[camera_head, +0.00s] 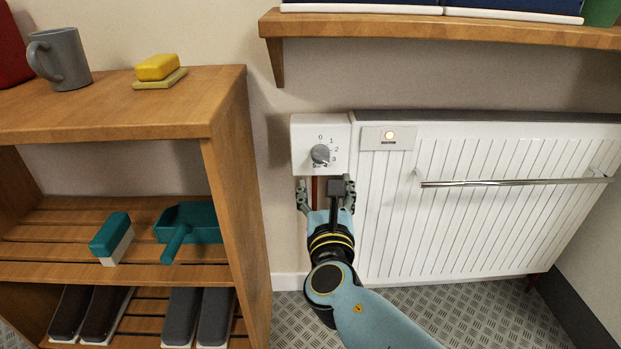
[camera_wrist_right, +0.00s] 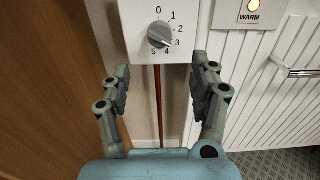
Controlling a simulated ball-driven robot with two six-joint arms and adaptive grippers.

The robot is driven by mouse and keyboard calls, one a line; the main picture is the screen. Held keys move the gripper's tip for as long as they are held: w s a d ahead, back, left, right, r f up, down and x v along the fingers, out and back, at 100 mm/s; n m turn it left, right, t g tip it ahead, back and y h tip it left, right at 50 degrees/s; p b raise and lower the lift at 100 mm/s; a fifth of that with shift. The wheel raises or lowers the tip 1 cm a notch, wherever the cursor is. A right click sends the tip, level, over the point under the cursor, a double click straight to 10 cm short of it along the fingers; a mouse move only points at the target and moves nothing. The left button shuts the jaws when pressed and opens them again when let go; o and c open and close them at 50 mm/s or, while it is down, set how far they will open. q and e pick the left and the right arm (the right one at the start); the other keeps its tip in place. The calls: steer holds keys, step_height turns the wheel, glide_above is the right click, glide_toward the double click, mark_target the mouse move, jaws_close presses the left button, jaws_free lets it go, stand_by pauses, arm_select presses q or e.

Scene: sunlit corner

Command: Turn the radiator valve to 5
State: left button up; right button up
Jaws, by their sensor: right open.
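The radiator valve is a grey round knob (camera_head: 320,154) on a white box (camera_head: 302,131), with a dial numbered 0 to 5 around it. In the right wrist view the knob (camera_wrist_right: 160,34) has a light mark at its lower right, near 3 and 4; the exact setting is hard to read. My right gripper (camera_head: 326,192) is open and empty just below the box. In the right wrist view its two fingers (camera_wrist_right: 161,76) stand wide apart, below and to either side of the knob, not touching it. My left gripper is out of view.
A white radiator (camera_head: 480,210) with a towel rail (camera_head: 515,182) and a lit WARM lamp (camera_wrist_right: 252,7) is right of the valve. A copper pipe (camera_wrist_right: 157,105) runs down below the box. A wooden shelf unit (camera_head: 236,180) stands close left. A wall shelf (camera_head: 440,30) hangs above.

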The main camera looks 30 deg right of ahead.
mark_target(321, 161)
steer(key=x, duration=0.9)
steer(key=shift+a+b, duration=0.1)
steer(key=shift+b, duration=0.2)
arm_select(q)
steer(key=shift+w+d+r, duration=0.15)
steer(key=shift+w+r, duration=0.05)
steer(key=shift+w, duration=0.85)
arm_select(e)
steer(key=shift+w+d+r, duration=0.1)
steer(key=shift+w+d, duration=0.3)
steer(key=shift+w, duration=0.2)
steer(key=c, duration=1.2)
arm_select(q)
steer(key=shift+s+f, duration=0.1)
arm_select(e)
steer(key=shift+o, duration=0.2)
